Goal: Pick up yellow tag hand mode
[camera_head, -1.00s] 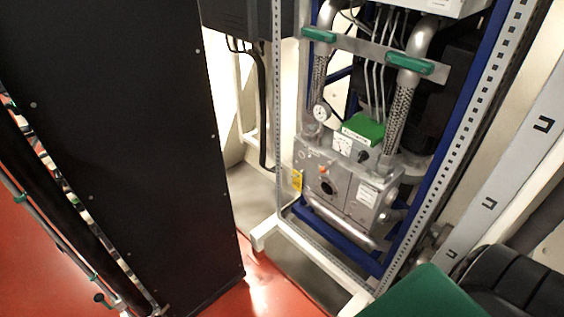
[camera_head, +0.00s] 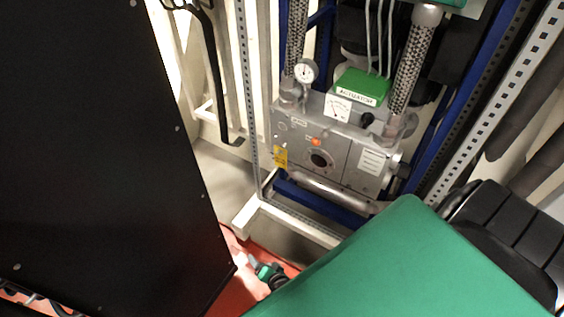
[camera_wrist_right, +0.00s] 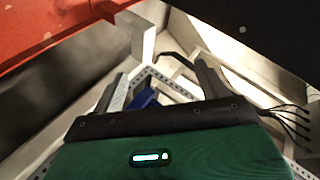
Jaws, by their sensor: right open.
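The yellow tag (camera_head: 281,157) hangs at the left front edge of a grey metal box (camera_head: 325,150), under a dial gauge (camera_head: 304,71). My right gripper (camera_head: 254,260) is small in the head view, low near the red floor. It is below and a little left of the tag, well apart from it. In the right wrist view its two grey fingers stand apart with nothing between them (camera_wrist_right: 160,72). I cannot make out the tag in that view. My green right arm covers the lower right of the head view. My left gripper is not in view.
A tall black cabinet (camera_head: 95,150) fills the left side. A white perforated rack post (camera_head: 249,100) stands just left of the tag. The rack's white foot (camera_head: 248,213) juts forward near my right gripper. Braided hoses (camera_head: 413,65) rise above the box. A narrow gap lies between cabinet and rack.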

